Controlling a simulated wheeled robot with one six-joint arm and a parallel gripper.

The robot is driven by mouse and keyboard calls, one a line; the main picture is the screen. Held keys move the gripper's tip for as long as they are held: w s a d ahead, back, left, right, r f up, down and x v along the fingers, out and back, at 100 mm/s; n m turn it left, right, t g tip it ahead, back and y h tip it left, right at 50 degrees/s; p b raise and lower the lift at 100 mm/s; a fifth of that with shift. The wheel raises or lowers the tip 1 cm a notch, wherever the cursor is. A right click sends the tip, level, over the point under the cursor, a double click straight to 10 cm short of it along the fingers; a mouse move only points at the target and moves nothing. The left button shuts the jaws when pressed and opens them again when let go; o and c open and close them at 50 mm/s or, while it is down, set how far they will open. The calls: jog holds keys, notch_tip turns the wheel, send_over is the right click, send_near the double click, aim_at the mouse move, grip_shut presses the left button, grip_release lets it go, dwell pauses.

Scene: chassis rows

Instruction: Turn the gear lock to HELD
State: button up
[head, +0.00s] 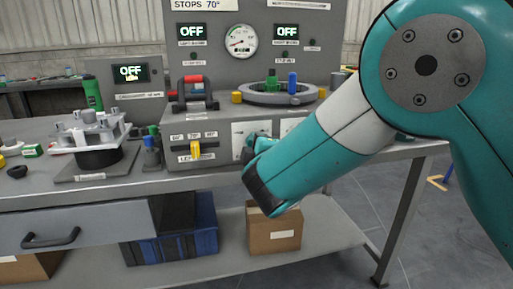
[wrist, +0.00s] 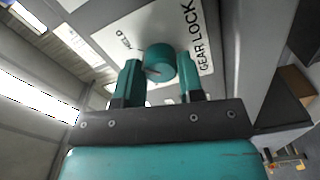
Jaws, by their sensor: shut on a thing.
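The gear lock is a round dark teal knob (wrist: 158,54) on a white plate marked GEAR LOCK and HELD in the wrist view. My gripper (wrist: 159,72) has one finger on each side of the knob and is shut on it. A small dark mark shows on the knob's lower left. The HELD label stands to the knob's upper left. I cannot tell for sure which setting the knob is at. In the head view my gripper (head: 252,150) is at the front of the grey console, and my arm hides most of the plate.
The grey console (head: 215,128) carries a yellow lever (head: 195,150), a red-handled part (head: 193,80) and a grey ring (head: 272,95). Several displays above read OFF. A white fixture (head: 92,130) stands on the bench at left. A cardboard box (head: 275,232) sits on the shelf below.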

jog(key=o, duration=0.9)
jog(key=b+v, duration=0.5)
jog(key=v, duration=1.2)
jog(key=shift+s+r, duration=0.1)
jog(key=shift+s, duration=0.15)
jog(key=shift+d, duration=0.1)
